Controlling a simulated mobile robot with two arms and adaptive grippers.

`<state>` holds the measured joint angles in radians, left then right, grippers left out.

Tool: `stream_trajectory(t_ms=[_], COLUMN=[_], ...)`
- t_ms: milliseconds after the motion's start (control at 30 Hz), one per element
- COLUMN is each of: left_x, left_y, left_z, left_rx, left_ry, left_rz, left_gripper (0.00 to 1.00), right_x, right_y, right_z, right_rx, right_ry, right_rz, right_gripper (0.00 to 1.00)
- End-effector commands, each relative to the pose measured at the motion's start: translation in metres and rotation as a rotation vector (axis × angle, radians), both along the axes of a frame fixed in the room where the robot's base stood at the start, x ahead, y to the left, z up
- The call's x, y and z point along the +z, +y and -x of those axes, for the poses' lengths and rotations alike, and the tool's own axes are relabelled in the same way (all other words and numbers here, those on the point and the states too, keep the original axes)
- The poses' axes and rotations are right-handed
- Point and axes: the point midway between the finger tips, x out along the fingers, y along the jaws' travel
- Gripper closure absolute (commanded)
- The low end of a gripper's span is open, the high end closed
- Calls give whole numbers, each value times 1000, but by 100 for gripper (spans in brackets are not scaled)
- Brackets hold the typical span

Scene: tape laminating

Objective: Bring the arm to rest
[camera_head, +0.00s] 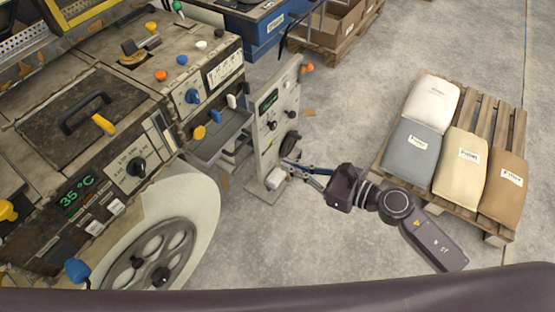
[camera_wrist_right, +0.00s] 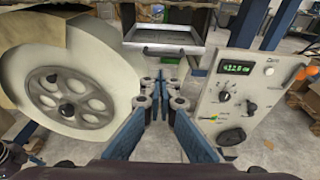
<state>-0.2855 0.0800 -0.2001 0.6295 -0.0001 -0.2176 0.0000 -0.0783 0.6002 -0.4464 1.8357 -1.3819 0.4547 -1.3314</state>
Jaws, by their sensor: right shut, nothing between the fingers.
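My right arm reaches in from the right in the head view. Its gripper (camera_head: 297,168) is beside the lower part of an upright grey control panel (camera_head: 272,125) with knobs and a small display. In the right wrist view the two blue fingers of this gripper (camera_wrist_right: 173,82) are close together with nothing between them. The panel (camera_wrist_right: 235,100) stands to their right there, apart from them as far as I can tell. My left gripper is not in view.
A large machine with a white roll (camera_head: 150,235) fills the left; the roll (camera_wrist_right: 70,75) also shows in the wrist view. A metal tray (camera_head: 218,135) juts out beside the panel. A pallet (camera_head: 480,105) with several sacks stands at right.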

Motion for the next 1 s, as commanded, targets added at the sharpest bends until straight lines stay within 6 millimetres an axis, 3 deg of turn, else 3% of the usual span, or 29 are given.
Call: stream_trajectory(t_ms=[267, 367, 433, 567, 700, 867, 1000], left_x=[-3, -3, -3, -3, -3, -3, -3], left_y=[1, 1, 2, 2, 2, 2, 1], left_z=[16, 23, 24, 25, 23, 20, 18], left_rx=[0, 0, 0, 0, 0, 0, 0], left_ry=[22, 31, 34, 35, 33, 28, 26], left_rz=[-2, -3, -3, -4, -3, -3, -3], left_gripper=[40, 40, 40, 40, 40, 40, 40], right_x=[1, -10, -31, -101, -193, -294, -371], right_y=[-5, -12, -26, -73, -127, -173, -198], right_z=[3, -4, -15, -33, -23, 29, 100], right_rx=[-3, -57, -152, -449, -805, -1196, -1539], right_ry=[5, 76, 198, 547, 897, 1195, 1375], right_rz=[-5, -57, -150, -441, -778, -1122, -1401], right_gripper=[100, 100, 100, 100, 100, 100, 100])
